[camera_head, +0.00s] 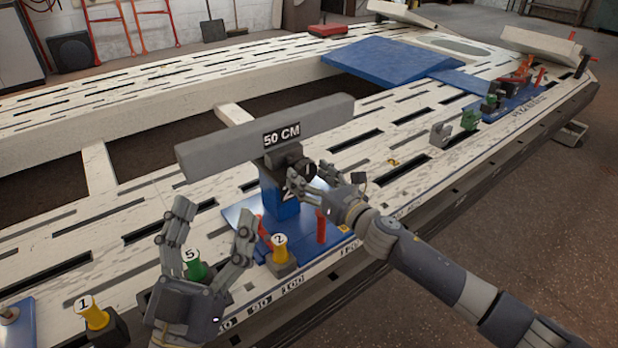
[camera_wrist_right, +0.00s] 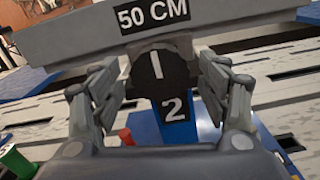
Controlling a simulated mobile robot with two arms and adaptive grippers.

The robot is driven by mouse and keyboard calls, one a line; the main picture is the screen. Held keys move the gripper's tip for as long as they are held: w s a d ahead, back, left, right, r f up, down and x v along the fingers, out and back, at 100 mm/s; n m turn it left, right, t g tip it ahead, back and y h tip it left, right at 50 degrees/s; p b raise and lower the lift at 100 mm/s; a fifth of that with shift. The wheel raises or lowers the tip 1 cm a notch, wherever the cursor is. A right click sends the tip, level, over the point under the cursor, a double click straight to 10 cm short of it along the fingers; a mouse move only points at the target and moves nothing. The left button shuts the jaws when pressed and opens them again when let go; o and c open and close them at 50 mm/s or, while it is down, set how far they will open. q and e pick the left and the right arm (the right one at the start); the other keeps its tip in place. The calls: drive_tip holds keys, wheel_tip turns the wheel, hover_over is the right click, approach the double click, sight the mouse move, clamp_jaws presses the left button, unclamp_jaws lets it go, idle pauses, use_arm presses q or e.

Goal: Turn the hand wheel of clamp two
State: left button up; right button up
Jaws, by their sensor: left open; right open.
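Clamp two is a blue upright post (camera_head: 281,203) under a grey beam marked 50 CM (camera_head: 210,153). Its black hand wheel (camera_wrist_right: 157,78) has a white line, near upright in the right wrist view, above a blue face marked 2 (camera_wrist_right: 174,109). In the head view the wheel is partly hidden by my right fingers. My right gripper (camera_head: 308,180) is open at the wheel. In the right wrist view its fingers stand on either side of the wheel (camera_wrist_right: 160,72); contact is unclear. My left gripper (camera_head: 214,222) is open and empty, fingers upward, left of the clamp.
A yellow peg marked 2 (camera_head: 280,247) and red pegs (camera_head: 321,227) stand around the clamp's blue base. A green peg marked 5 (camera_head: 194,265) stands behind my left gripper. A yellow peg marked 1 (camera_head: 92,313) is at the lower left. The slotted bench (camera_head: 140,212) runs beyond.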

use_arm(q)
drive_tip(key=shift+s+r+t, duration=0.2)
drive_tip(key=shift+r+t, duration=0.1)
use_arm(e)
drive_tip(key=shift+w+a, duration=0.2)
drive_tip(key=shift+w, duration=0.05)
drive_tip(key=c, duration=1.1)
drive_tip(key=shift+o, duration=0.2)
use_arm(q)
drive_tip(key=shift+w, duration=0.1)
